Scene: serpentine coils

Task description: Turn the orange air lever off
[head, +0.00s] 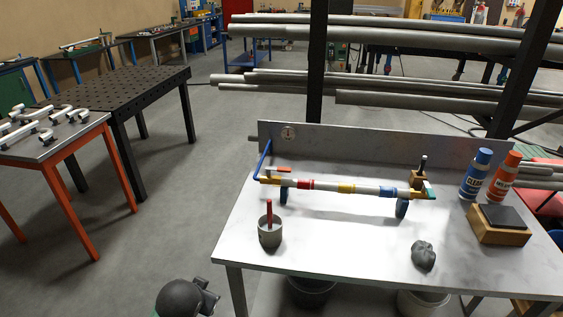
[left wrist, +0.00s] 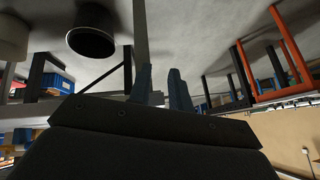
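The orange air lever (head: 279,169) sits near the left end of a horizontal tube (head: 325,186) with red, yellow and blue bands, on the metal workbench (head: 330,230). The lever looks roughly in line with the tube. A blue hose (head: 264,160) rises from the tube's left end to the back panel. In the left wrist view my left gripper (left wrist: 160,72) has its two fingers apart with nothing between them. The fingers do not show in the head view, and the gripper is away from the lever. My right gripper is in neither view.
A grey cup (head: 270,234) with a red-handled tool stands in front of the tube's left end. A grey lump (head: 423,256), a blue bottle (head: 475,174), an orange bottle (head: 503,176) and a wooden block (head: 498,235) are to the right.

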